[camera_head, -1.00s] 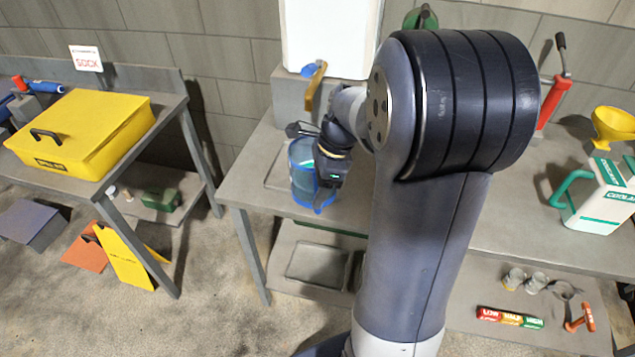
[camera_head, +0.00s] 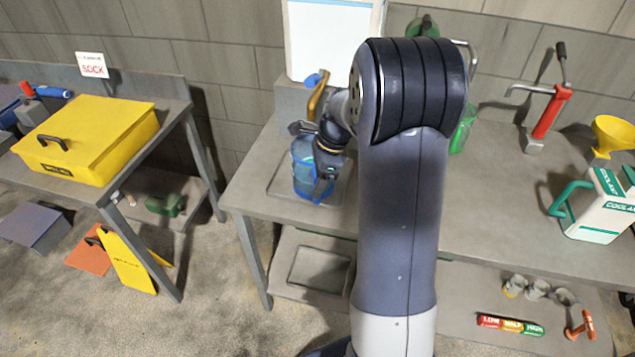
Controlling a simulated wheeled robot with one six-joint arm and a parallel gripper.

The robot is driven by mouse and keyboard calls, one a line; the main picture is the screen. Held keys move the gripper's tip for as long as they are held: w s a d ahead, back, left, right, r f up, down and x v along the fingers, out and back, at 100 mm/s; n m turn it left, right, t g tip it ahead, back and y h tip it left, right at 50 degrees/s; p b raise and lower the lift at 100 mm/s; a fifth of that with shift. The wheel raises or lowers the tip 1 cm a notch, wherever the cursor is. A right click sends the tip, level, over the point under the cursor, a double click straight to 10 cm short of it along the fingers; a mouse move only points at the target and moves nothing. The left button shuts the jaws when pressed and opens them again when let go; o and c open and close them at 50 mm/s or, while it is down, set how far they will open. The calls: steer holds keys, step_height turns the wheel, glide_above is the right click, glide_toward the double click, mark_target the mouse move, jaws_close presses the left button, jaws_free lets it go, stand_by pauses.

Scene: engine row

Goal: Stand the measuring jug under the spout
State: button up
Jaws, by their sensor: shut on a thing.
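The measuring jug (camera_head: 303,178) is a clear blue-tinted vessel with a blue rim at its base. It is upright at the left end of the middle bench, over or on a shallow grey tray (camera_head: 277,186); I cannot tell whether it touches. My gripper (camera_head: 322,172) is shut on the jug from its right side; the fingers are partly hidden. Above and behind the jug is the white tank (camera_head: 325,45) on a grey stand, with a blue tap (camera_head: 311,80) and a brass-coloured spout or lever (camera_head: 318,97). The jug is below this spout, slightly to its left.
My arm hides the bench's middle. To the right stand a red hand pump (camera_head: 550,112), a yellow funnel (camera_head: 612,134) and a white coolant can (camera_head: 597,205). A yellow case (camera_head: 85,135) lies on the left bench. The bench strip left of the tray (camera_head: 245,190) is clear.

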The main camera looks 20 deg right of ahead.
steer(key=shift+w+d+p, duration=0.25)
steer(key=shift+w+p, duration=0.1)
steer(key=shift+w, duration=0.5)
steer(key=shift+w+d+p, duration=0.2)
steer(key=shift+w+p, duration=0.15)
steer(key=shift+w, duration=0.55)
steer(key=shift+w+d+p, duration=0.25)
steer(key=shift+w+p, duration=0.1)
steer(key=shift+w, duration=0.5)
steer(key=shift+f+b, duration=0.35)
steer(key=shift+f, duration=0.25)
steer(key=o, duration=1.3)
steer(key=shift+c, duration=0.2)
steer(key=o, duration=0.4)
steer(key=shift+s+f, duration=0.1)
steer(key=shift+o, duration=0.2)
steer(key=b+v, duration=0.1)
steer(key=v, duration=1)
